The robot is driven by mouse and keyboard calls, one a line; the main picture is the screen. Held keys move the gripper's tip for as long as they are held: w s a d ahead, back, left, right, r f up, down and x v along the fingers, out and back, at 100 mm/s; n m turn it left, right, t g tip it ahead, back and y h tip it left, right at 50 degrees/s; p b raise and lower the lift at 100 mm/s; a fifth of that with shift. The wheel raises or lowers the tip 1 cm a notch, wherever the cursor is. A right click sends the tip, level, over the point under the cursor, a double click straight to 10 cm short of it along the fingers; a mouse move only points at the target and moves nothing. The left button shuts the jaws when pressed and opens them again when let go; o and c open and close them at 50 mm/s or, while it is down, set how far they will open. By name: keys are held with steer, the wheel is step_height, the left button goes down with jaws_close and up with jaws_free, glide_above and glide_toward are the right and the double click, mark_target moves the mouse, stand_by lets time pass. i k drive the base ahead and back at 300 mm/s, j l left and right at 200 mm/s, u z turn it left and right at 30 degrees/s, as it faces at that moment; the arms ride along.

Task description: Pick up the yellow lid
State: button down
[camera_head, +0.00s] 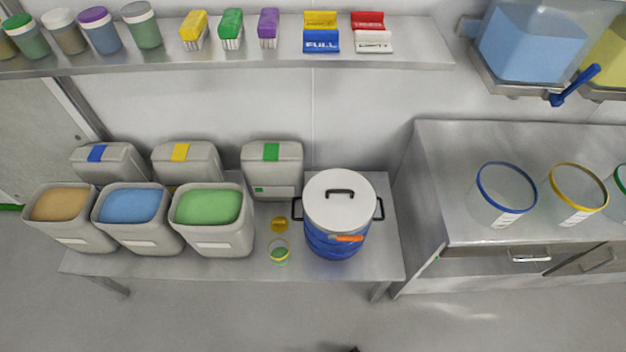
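A small round yellow lid (279,224) lies flat on the low steel table, left of the big blue drum. Just in front of it stands a small clear jar (279,251) with a yellow rim and green contents. The lid and the jar look apart. Nothing covers the lid. My gripper is not recognisable in view; only a small dark shape (352,349) shows at the bottom edge, and I cannot tell what it is.
The blue drum (334,240) with a white handled lid stands close right of the yellow lid. Grey bins of tan, blue and green powder (212,230) stand left. Grey containers (272,170) stand behind. A shelf (345,52) hangs above. The front floor (230,315) is clear.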

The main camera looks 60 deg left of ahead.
mark_target(279, 224)
steer(key=k+u, duration=0.15)
steer(key=u, duration=2.2)
steer(key=i+j, duration=0.35)
steer(key=i, duration=0.2)
steer(key=i+j, duration=0.35)
steer(key=i, duration=0.2)
steer(key=k, duration=0.1)
